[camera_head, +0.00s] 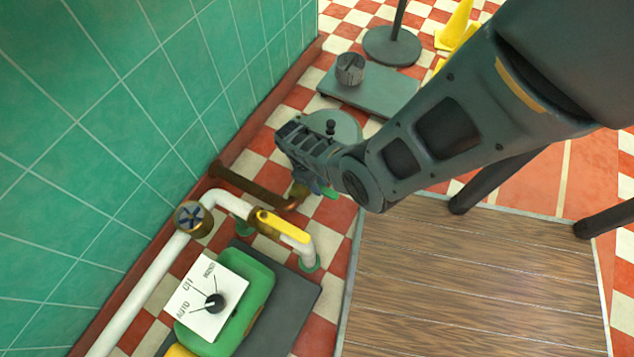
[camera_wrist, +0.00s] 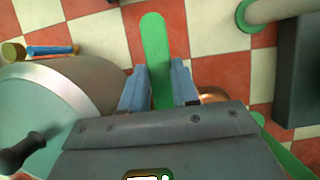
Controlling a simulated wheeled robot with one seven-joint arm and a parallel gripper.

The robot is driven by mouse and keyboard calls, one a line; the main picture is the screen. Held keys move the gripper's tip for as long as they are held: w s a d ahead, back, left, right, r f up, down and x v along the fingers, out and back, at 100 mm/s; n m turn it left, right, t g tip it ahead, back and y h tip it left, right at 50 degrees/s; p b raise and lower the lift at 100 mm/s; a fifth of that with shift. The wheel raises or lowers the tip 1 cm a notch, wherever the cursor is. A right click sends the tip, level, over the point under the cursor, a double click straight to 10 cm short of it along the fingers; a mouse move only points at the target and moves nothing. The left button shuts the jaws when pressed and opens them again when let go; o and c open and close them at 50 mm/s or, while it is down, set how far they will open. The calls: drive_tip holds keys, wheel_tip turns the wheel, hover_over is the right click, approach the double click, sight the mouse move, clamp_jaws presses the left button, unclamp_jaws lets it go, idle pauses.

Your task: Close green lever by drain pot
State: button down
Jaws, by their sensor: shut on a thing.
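The green lever (camera_wrist: 155,45) points up in the wrist view, between the two fingers of my gripper (camera_wrist: 160,85), which is shut on it. In the head view my gripper (camera_head: 318,186) reaches down beside the end of a copper pipe (camera_head: 255,188), and only a small piece of the green lever (camera_head: 330,193) shows. The drain pot (camera_head: 338,124), pale grey-green with a black knob, stands partly behind my arm. It also shows at the left of the wrist view (camera_wrist: 50,110). The lever's pivot is hidden by my gripper.
A white pipe (camera_head: 150,277) along the green wall carries a round valve (camera_head: 193,218) and a yellow lever (camera_head: 283,227). A green box with a dial panel (camera_head: 208,297) stands in front. A wooden platform (camera_head: 470,285) lies right. A grey scale (camera_head: 375,92) stands behind.

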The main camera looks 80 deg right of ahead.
idle(0.4)
drive_tip(key=c, duration=0.8)
unclamp_jaws()
drive_tip(key=shift+c, duration=0.2)
drive_tip(key=shift+r, duration=0.1)
drive_tip(key=p+v, duration=0.4)
drive_tip(key=v, duration=0.3)
drive_tip(key=shift+w+d+r, duration=0.1)
drive_tip(key=shift+w+r, duration=0.05)
drive_tip(key=shift+r, duration=0.1)
